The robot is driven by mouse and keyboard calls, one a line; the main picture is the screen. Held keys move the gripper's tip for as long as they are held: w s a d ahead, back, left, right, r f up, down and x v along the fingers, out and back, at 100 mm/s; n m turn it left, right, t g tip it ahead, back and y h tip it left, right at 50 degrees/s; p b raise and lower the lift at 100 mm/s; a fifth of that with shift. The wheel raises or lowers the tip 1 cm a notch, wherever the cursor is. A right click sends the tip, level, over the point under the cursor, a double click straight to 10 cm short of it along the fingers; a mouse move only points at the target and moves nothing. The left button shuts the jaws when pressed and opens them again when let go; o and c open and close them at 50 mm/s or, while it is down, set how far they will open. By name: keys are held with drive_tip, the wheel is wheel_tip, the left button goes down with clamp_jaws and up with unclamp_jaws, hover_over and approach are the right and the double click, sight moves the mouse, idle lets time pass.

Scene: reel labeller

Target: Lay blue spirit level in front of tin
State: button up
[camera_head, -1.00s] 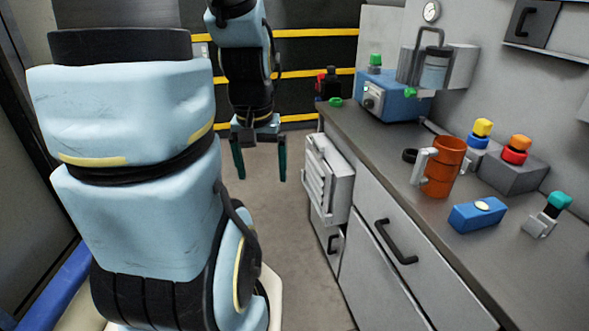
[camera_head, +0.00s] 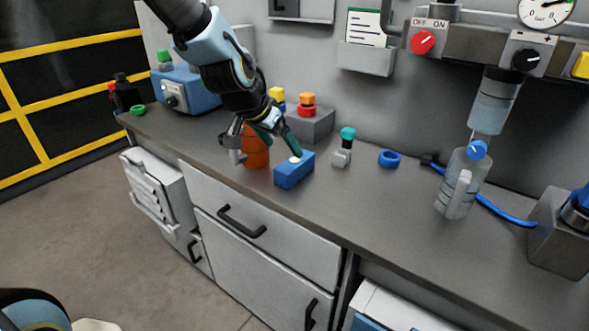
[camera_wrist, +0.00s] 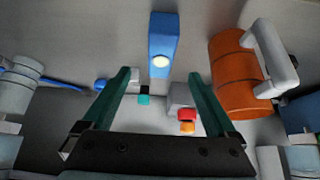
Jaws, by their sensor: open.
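The blue spirit level (camera_head: 288,177), a blue block with a pale round vial on top, lies on the grey counter, also seen in the wrist view (camera_wrist: 163,30). The orange tin (camera_head: 257,157) with a pale handle stands left of it, partly hidden by my gripper; in the wrist view the tin (camera_wrist: 232,85) is to the right. My gripper (camera_head: 284,150) is open above the level, pointing down towards it. In the wrist view its fingers (camera_wrist: 160,75) are apart, with the level between and beyond their tips. Contact cannot be told.
Behind the level are a grey box with a red-orange button (camera_head: 312,122) and a small teal-topped piece (camera_head: 343,147). A blue ring (camera_head: 389,159) and a clear bottle (camera_head: 463,182) stand further right. The counter in front of the ring is clear.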

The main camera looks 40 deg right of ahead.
sight(294, 161)
drive_tip(key=x, duration=0.5)
drive_tip(key=shift+p, duration=0.4)
drive_tip(key=p+x, duration=0.2)
drive_tip(key=x, duration=0.2)
drive_tip(key=shift+w+d, duration=0.1)
drive_tip(key=shift+d, duration=0.1)
drive_tip(key=shift+w+d+f, duration=0.15)
drive_tip(key=shift+d+f, duration=0.1)
drive_tip(key=shift+f, duration=0.25)
drive_tip(key=shift+c, duration=0.2)
clamp_jaws()
